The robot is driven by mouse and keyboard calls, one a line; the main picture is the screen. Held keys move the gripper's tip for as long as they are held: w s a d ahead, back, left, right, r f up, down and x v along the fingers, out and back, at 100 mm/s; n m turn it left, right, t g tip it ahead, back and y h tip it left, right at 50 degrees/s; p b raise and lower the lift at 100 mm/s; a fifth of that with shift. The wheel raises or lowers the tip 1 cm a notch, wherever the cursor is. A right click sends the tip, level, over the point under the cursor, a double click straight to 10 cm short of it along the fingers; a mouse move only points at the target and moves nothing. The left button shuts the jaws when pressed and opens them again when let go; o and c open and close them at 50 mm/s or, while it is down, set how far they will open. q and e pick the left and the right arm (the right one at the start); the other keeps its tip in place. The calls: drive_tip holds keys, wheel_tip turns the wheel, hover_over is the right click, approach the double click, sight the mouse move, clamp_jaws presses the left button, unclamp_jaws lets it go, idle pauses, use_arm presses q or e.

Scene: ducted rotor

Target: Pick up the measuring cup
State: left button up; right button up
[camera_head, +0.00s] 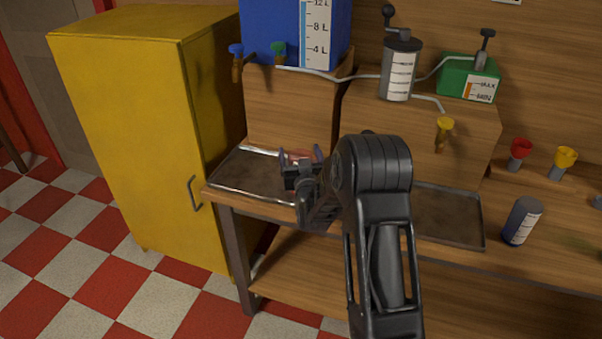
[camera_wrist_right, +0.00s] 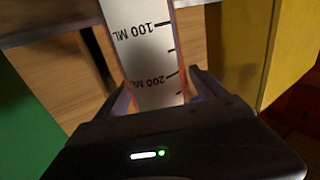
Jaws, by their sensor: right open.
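The measuring cup (camera_head: 298,156) shows as a small reddish, see-through piece above the left metal tray (camera_head: 232,172), mostly hidden behind my right gripper. In the right wrist view the cup (camera_wrist_right: 152,55) is close up, with a white scale marked 100 ML and 200 ML. My right gripper (camera_head: 301,163) is open, with its fingers on either side of the cup. Whether the fingers touch it cannot be told. My left gripper is not in view.
A yellow cabinet (camera_head: 125,130) stands left of the wooden workbench. A blue tank (camera_head: 270,30), a grey pump cylinder (camera_head: 399,70) and a green box (camera_head: 455,76) stand at the back. A grey bottle (camera_head: 521,221) stands right of the second tray (camera_head: 450,215).

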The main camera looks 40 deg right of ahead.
drive_tip(key=c, duration=1.8)
drive_tip(key=shift+o, duration=0.2)
drive_tip(key=shift+r, duration=0.1)
wheel_tip(320, 180, up, 10)
drive_tip(key=shift+f+b, duration=0.1)
drive_tip(key=shift+b, duration=0.35)
drive_tip(key=shift+r+p, duration=1.25)
drive_tip(key=shift+r, duration=1.35)
